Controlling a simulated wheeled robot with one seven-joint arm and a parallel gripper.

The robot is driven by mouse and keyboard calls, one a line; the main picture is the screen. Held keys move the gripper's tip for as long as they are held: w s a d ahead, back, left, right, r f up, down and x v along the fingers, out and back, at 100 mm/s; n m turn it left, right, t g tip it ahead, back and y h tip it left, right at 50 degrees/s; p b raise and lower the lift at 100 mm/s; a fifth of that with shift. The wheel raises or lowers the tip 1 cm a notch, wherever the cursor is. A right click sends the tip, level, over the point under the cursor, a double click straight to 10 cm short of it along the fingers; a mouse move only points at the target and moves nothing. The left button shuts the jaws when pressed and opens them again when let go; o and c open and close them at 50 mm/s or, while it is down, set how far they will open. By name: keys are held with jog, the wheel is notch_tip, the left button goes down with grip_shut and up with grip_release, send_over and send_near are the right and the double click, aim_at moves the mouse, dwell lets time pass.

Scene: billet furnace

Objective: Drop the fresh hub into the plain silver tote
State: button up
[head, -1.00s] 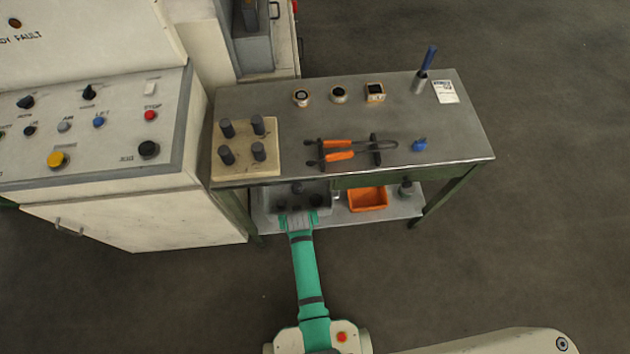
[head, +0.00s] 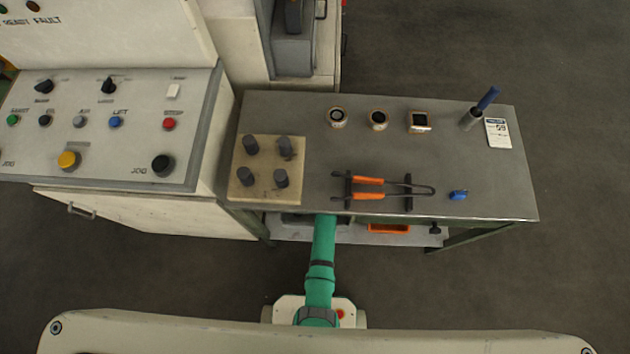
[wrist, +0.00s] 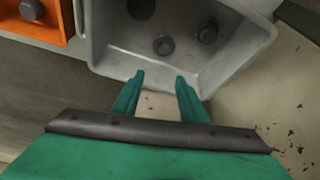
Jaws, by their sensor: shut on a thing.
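My gripper (wrist: 159,76) points at the near wall of a plain silver tote (wrist: 245,35) in the wrist view. Its two fingers stand a little apart, with their tips over that wall. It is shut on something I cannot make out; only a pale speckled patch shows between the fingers. Three dark round hubs, one of them (wrist: 163,44) just beyond the fingertips, show inside the tote. In the head view the tabletop hides my gripper, and only a grey strip of the tote (head: 300,217) shows below the front edge.
An orange bin (wrist: 60,38) holding a dark round part stands left of the tote in the wrist view. The bench (head: 340,165) overhangs the lower shelf. On it are a pale block (head: 262,170) with several dark cylinders and orange-handled tongs (head: 368,195). A control console (head: 120,150) stands left.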

jog(key=shift+d+f, duration=0.1)
jog(key=shift+f, duration=0.25)
jog(key=f, duration=0.2)
jog(key=shift+s+d+f, duration=0.15)
jog(key=shift+s+f, duration=0.05)
jog(key=shift+f, duration=1.2)
jog(key=o, duration=1.5)
jog(key=a+v, duration=0.1)
jog(key=v, duration=0.9)
jog(key=shift+s+d+r, duration=0.2)
jog(key=shift+d+r, duration=0.15)
jog(key=shift+d, duration=0.1)
